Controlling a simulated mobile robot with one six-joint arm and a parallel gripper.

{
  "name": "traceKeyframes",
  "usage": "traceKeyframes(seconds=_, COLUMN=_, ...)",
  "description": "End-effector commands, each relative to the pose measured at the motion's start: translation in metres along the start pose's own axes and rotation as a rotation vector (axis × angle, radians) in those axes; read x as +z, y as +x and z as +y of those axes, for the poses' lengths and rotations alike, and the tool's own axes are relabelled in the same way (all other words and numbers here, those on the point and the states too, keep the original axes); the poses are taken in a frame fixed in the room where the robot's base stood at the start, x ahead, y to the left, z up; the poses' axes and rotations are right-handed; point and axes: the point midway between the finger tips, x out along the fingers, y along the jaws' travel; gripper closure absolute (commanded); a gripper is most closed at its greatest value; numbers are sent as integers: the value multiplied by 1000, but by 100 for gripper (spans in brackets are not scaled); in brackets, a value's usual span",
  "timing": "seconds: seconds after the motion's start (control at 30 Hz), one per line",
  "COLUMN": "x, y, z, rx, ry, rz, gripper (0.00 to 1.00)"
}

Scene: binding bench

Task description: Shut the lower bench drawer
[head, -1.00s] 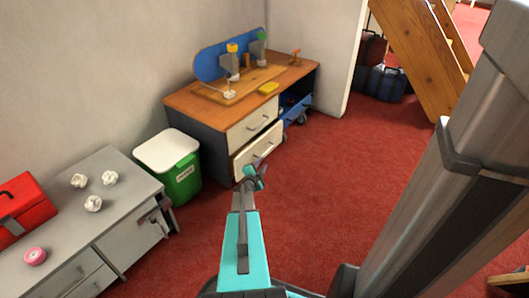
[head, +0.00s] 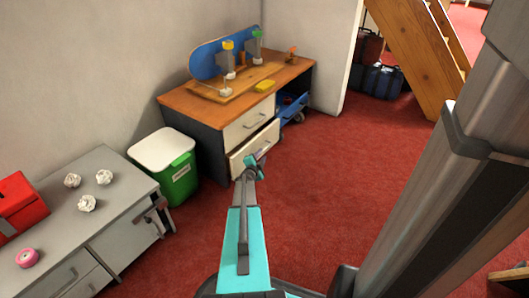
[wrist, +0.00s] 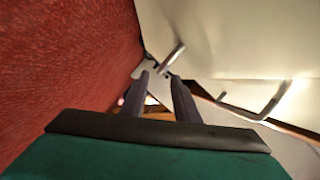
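The lower bench drawer (head: 246,154) is white and sticks out of the wooden-topped bench (head: 200,104), a little beyond the upper drawer (head: 249,121). In the wrist view, its pale front (wrist: 225,35) fills the upper right, with a metal handle (wrist: 173,56) near the fingertips. My gripper (head: 257,161) is in front of the lower drawer in the head view and hides part of its front. In the wrist view, my gripper (wrist: 160,80) has its two dark fingers apart, with nothing seen held between them. I cannot tell whether it touches the drawer.
A green bin (head: 180,180) with a white top stands left of the bench. A grey cabinet (head: 110,160) with crumpled paper balls and a red box (head: 20,205) is at the left. A blue cart (head: 292,108) is right of the drawers. The red carpet (head: 340,170) is open to the right.

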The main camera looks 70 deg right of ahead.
Motion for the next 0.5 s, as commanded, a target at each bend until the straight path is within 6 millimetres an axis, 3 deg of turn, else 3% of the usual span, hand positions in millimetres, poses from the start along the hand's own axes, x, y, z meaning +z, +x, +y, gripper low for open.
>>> traceKeyframes(seconds=0.5, x=2, y=57, z=1, rx=-1, ry=-1, rz=0, gripper=72)
